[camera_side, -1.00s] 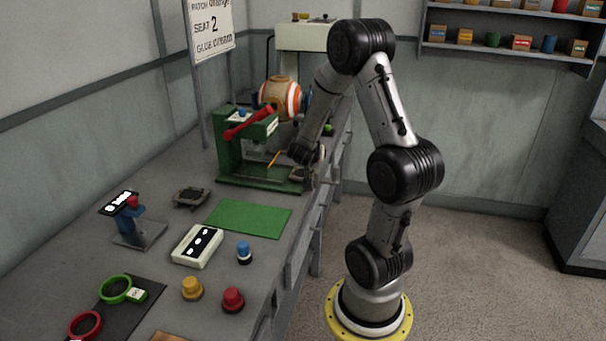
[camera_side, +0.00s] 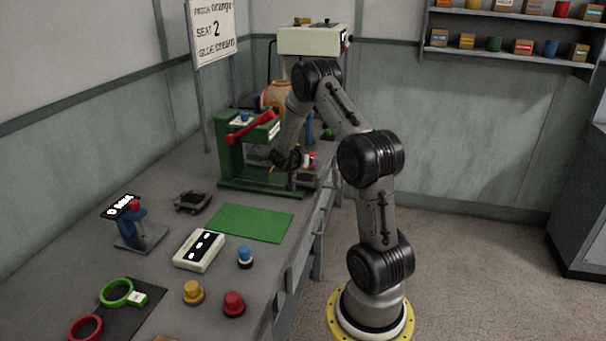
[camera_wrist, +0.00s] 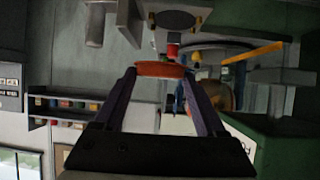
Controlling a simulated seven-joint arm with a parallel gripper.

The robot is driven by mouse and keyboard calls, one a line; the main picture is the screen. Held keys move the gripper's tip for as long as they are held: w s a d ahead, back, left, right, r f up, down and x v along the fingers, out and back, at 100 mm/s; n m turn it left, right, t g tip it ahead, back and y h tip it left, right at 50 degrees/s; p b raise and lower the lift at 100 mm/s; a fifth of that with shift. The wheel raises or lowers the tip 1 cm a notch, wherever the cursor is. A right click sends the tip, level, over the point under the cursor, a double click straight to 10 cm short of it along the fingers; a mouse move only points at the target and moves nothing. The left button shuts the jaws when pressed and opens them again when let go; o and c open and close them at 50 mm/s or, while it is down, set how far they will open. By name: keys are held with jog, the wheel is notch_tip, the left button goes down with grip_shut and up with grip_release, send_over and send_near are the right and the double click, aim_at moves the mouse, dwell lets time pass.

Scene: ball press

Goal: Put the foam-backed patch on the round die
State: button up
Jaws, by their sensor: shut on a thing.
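My gripper (camera_wrist: 160,72) is shut on a thin orange disc, the patch (camera_wrist: 160,70), held between its two fingertips in the wrist view. I cannot make out its foam backing. In the side view my gripper (camera_side: 296,163) is at the right side of the green press (camera_side: 229,150), above the right end of its base. A grey round piece (camera_wrist: 175,19) shows beyond the patch near the top of the wrist view; it may be the round die, but I cannot tell for sure. The patch is too small to make out in the side view.
The press has a red lever (camera_side: 250,128). A yellow-orange rod (camera_wrist: 252,53) sticks out to the right of the patch. A small dark tray (camera_side: 192,201), a green mat (camera_side: 250,222) and a white box (camera_side: 199,250) stand nearer on the bench. A sign (camera_side: 214,30) stands behind.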

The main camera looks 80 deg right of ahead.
aim_at(303, 180)
jog(key=d+f, duration=0.1)
jog(key=w+d+f, duration=0.1)
jog(key=f, duration=0.1)
jog(key=shift+w+d+f, duration=0.2)
jog(key=shift+d+f, duration=0.1)
jog(key=shift+f, duration=1.4)
jog(key=shift+f, duration=0.15)
jog(key=o, duration=1.1)
jog(key=shift+c, duration=0.2)
